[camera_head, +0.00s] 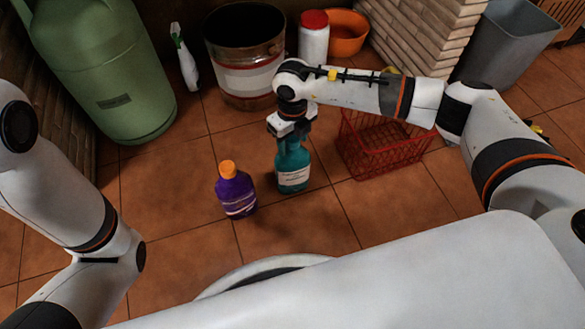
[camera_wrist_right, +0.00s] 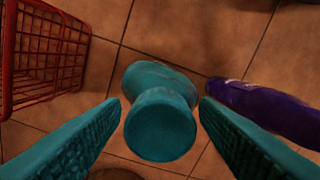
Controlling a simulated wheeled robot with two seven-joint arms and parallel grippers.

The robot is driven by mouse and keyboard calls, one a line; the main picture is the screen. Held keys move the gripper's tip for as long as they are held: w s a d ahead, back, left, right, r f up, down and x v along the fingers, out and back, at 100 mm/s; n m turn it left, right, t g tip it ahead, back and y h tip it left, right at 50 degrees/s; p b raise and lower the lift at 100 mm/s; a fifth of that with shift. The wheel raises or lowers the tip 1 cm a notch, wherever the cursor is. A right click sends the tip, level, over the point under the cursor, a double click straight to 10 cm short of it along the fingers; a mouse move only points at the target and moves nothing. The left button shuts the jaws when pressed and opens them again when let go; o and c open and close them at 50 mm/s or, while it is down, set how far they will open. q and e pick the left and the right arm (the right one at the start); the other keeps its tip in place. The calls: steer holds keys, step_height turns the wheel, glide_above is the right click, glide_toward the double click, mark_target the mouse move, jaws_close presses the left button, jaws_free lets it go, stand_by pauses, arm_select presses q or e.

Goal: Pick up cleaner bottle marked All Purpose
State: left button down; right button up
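A teal bottle with a white label (camera_head: 293,172) stands upright on the tiled floor; its label print is too small to read. My right gripper (camera_head: 291,132) points down over its top. In the right wrist view, the bottle's round teal cap (camera_wrist_right: 160,125) lies between the two fingers of my right gripper (camera_wrist_right: 160,105). The fingers are apart, with narrow gaps beside the cap, so the gripper looks open around it. The left arm shows at the left, but its gripper is out of view.
A purple bottle with an orange cap (camera_head: 236,193) stands just left of the teal bottle. A red wire basket (camera_head: 385,150) sits close on the right. Behind are a metal bucket (camera_head: 246,80), a white spray bottle (camera_head: 185,60) and a white jar with red lid (camera_head: 314,42).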

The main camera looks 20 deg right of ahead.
jaws_close()
steer(key=shift+r, duration=0.15)
